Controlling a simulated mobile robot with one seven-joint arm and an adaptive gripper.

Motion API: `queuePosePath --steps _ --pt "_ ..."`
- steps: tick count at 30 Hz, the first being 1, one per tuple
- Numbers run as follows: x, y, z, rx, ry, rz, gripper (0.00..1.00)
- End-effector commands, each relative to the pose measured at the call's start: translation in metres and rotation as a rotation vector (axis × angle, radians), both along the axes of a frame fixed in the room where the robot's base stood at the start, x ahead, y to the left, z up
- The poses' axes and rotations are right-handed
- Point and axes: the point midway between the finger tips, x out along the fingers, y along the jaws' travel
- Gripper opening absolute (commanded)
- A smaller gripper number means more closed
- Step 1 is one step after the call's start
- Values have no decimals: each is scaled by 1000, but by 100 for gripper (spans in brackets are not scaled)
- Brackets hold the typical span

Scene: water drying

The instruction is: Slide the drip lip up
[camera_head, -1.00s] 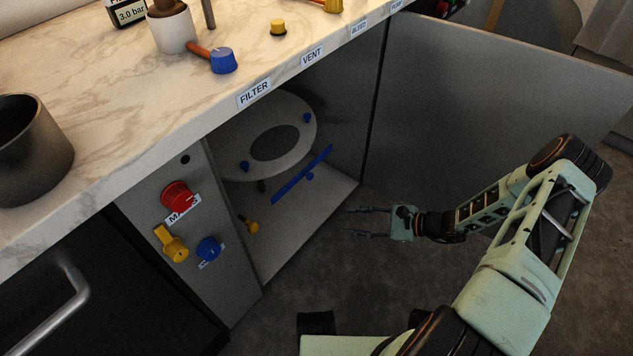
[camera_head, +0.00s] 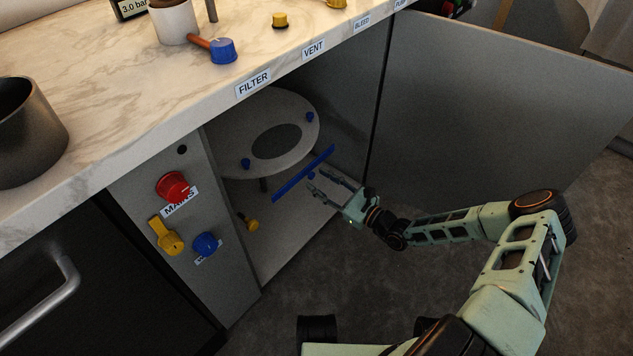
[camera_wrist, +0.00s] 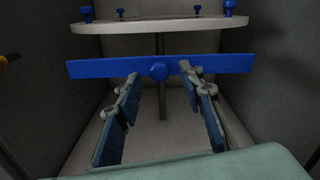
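The drip lip is a long blue bar (camera_head: 291,186) inside the open cabinet, below the round grey plate. In the wrist view the blue bar (camera_wrist: 110,67) runs level across the picture, with a small blue knob (camera_wrist: 159,71) at its middle. My gripper (camera_head: 318,180) is at the cabinet opening, reaching towards the knob. In the wrist view my gripper (camera_wrist: 158,75) is open, with one finger on each side of the knob. The fingertips overlap the bar's lower edge in the picture; I cannot tell whether they touch it. Nothing is held.
The round plate (camera_head: 237,160) with blue knobs sits above the bar. A post (camera_wrist: 163,108) stands behind it. The cabinet side panel (camera_head: 225,270) carries red, yellow and blue knobs. The open door (camera_head: 480,110) stands to the right. The counter edge (camera_head: 215,112) overhangs the opening.

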Motion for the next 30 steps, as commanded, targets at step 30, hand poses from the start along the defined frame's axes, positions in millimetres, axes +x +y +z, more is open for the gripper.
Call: queuePosePath --steps 30 --pt "11 14 0 -1 1 1 0"
